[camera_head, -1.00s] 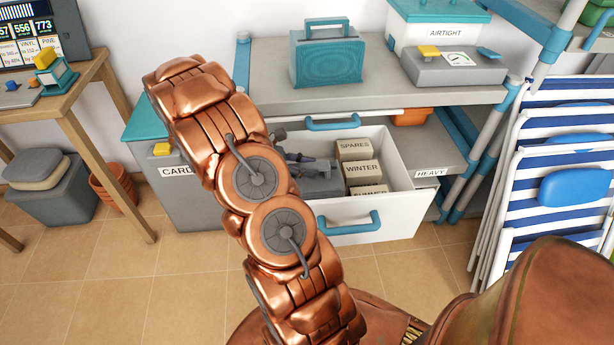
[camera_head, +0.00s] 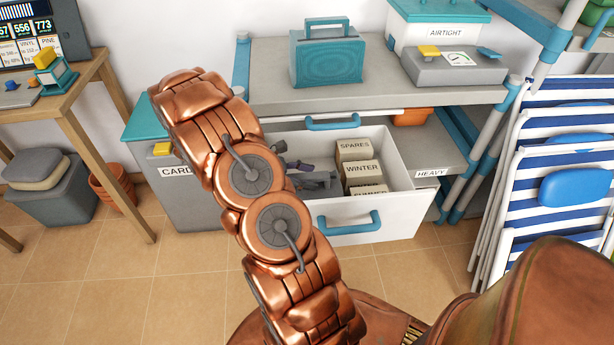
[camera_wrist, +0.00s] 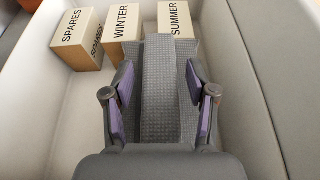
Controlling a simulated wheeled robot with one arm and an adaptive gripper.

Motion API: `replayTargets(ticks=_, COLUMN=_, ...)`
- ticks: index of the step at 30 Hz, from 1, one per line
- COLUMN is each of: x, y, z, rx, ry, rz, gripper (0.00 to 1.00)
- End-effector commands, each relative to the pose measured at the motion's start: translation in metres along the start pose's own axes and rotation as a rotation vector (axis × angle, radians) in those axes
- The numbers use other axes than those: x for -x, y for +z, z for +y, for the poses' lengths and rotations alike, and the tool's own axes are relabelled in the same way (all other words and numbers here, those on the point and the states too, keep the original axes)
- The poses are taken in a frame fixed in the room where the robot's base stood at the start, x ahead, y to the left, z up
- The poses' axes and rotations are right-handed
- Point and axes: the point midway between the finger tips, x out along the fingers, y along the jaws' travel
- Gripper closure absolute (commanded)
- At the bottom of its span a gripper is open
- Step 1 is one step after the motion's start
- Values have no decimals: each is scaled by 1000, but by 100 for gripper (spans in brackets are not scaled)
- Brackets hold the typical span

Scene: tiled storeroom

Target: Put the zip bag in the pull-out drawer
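The pull-out drawer (camera_head: 405,212) is open, with a white front and a blue handle. A grey textured object, apparently the zip bag (camera_head: 322,182), lies inside its left part. In the wrist view the bag (camera_wrist: 160,65) shows a raised middle strip, beside the labelled boxes. My gripper (camera_wrist: 159,82) is over the bag inside the drawer. Its purple-padded fingers are spread on both sides of the strip, with visible gaps. The near part of the bag is hidden by my gripper. In the head view my arm covers the drawer's left side.
Boxes marked SPARES (camera_head: 354,148), WINTER (camera_head: 364,171) and SUMMER (camera_head: 368,190) stand in the drawer's right part. A shelf top (camera_head: 385,92) overhangs behind. Striped folding chairs (camera_head: 560,160) stand at right. A grey CARD bin (camera_head: 195,205) stands left.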

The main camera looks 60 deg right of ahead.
Motion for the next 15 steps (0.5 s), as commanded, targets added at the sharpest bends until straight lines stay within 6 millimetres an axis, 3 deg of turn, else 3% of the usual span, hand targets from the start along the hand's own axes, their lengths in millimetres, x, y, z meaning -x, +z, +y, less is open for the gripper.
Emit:
replayTargets(ticks=10, x=1, y=2, z=0, rx=0, ry=1, rz=1, gripper=40)
replayTargets(ticks=15, x=20, y=2, z=2, rx=-2, ry=6, rz=3, gripper=40)
